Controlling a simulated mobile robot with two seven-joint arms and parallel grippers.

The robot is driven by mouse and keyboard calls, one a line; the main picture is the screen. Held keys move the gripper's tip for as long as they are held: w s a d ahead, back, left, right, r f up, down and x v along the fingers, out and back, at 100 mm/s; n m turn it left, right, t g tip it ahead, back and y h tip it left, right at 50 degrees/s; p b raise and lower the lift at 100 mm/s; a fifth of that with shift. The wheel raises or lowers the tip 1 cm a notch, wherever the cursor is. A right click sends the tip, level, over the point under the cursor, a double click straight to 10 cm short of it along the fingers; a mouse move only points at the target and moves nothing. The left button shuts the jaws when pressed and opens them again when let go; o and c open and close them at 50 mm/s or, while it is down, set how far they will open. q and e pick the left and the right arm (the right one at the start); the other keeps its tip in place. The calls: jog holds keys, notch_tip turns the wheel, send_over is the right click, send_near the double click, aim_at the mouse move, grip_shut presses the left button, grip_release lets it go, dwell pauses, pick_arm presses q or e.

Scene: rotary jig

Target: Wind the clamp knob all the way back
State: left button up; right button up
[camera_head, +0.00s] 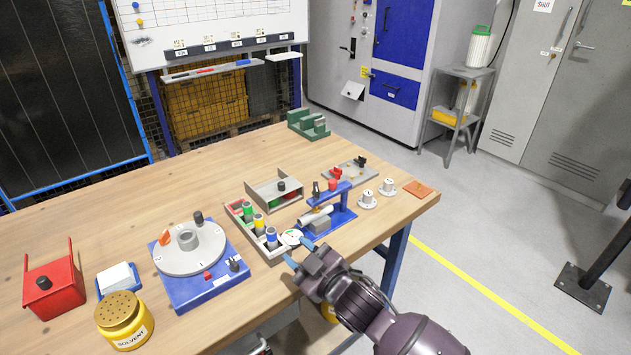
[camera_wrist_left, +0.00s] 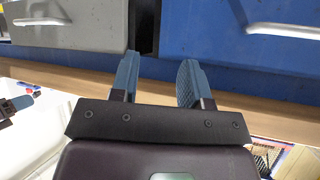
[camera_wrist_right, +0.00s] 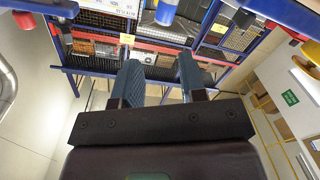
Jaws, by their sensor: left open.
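A rotary jig with a blue base (camera_head: 208,287) and a round grey disc (camera_head: 190,250) sits on the table's left half. A black knob (camera_head: 234,264) stands at its right corner and a second black knob (camera_head: 198,217) at the disc's back edge. I cannot tell which is the clamp knob. My right gripper (camera_head: 298,253) is open and empty near the table's front edge, right of the jig and apart from it. Its open fingers also show in the right wrist view (camera_wrist_right: 160,60). My left gripper (camera_wrist_left: 159,60) is open and empty in the left wrist view, facing drawer fronts.
A parts tray (camera_head: 271,253) and a blue fixture (camera_head: 346,216) stand close to my right gripper. A yellow solvent can (camera_head: 124,325), a white-topped blue box (camera_head: 118,279) and a red holder (camera_head: 54,291) are left of the jig. The table's back left (camera_head: 110,215) is clear.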

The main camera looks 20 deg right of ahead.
jog(key=w+a+r+n+g+y+p, duration=0.1)
jog(key=w+a+r+n+g+y, duration=0.1)
jog(key=w+a+r+n+y, duration=0.6)
jog(key=s+a+r+n+g+y+p, duration=0.15)
jog(key=a+r+n, duration=0.4)
jog(key=r, duration=0.65)
jog(key=n+g+h+p, duration=0.4)
jog(key=n+g+h, duration=0.75)
jog(key=h, duration=0.55)
send_over(316, 186)
notch_tip(316, 186, down, 4)
jog(key=m+g, duration=0.1)
jog(key=shift+y, duration=0.25)
notch_tip(316, 186, down, 9)
jog(key=shift+s+r, duration=0.1)
jog(key=shift+f, duration=0.85)
